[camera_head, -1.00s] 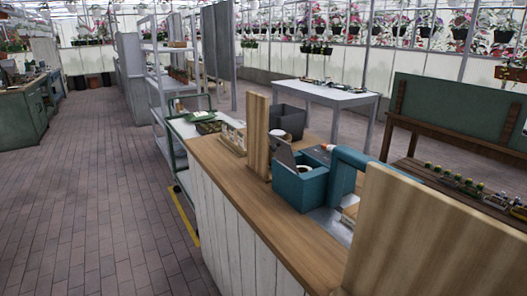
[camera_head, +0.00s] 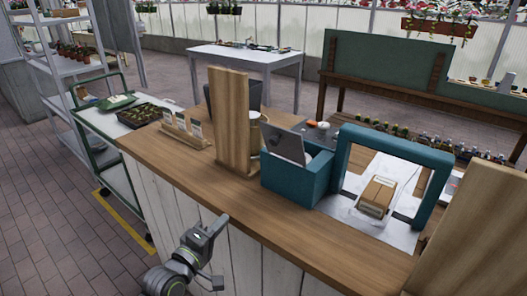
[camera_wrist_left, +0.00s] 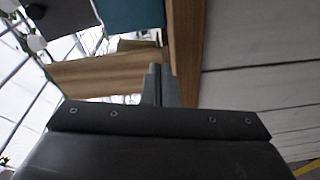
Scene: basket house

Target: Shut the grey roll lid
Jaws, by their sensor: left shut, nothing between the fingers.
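A grey lid panel (camera_head: 284,143) stands tilted up at the left of a teal box (camera_head: 298,178) on the wooden counter (camera_head: 235,190). It looks raised, and the inside of the box is hidden from this angle. My left gripper (camera_head: 220,224) is low in front of the counter's white plank side, left of the box and apart from it. In the left wrist view its fingers (camera_wrist_left: 158,85) are shut and empty, near the counter edge. A teal surface (camera_wrist_left: 133,12) shows at the top there. My right gripper is not in view.
A wooden post (camera_head: 231,120) stands left of the box, and a wooden panel (camera_head: 480,225) stands at right. A teal frame (camera_head: 400,146) rises beside the box, with a small brown box (camera_head: 376,196) seen through it. A green cart (camera_head: 105,125) stands at left. Floor is clear at lower left.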

